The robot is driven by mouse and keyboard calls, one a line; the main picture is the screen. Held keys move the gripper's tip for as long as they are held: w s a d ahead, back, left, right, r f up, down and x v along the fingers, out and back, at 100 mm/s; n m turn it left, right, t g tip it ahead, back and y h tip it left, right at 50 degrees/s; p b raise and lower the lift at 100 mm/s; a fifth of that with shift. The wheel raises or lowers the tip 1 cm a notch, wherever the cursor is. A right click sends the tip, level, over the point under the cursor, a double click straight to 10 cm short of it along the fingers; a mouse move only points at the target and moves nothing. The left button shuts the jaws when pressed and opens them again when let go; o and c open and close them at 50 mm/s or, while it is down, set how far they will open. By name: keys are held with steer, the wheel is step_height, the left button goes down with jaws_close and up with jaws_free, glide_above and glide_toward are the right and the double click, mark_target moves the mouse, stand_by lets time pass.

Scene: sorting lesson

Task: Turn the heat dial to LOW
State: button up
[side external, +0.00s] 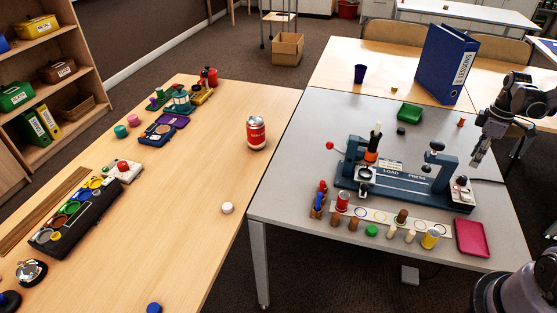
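My gripper (479,152) hangs at the right of the side external view, pointing down. It is above and to the right of the blue load press (400,184) on the grey table. Its fingers look close together, but I cannot tell whether they are open or shut; I see nothing held in them. A small dark knob (462,181) tops the right end of the press, below my gripper and apart from it. I cannot tell whether this knob is the heat dial. No LOW mark is legible.
A row of small coloured pieces stands along a white strip (376,214) before the press. A pink tray (472,238) lies to its right. A blue binder (442,64) stands behind. The wooden table (190,235) at left holds several toys and a red can (256,133).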

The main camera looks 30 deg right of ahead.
mark_target(464, 178)
step_height(464, 178, down, 8)
steer(key=shift+f, duration=0.1)
stand_by(0.4)
jaws_close()
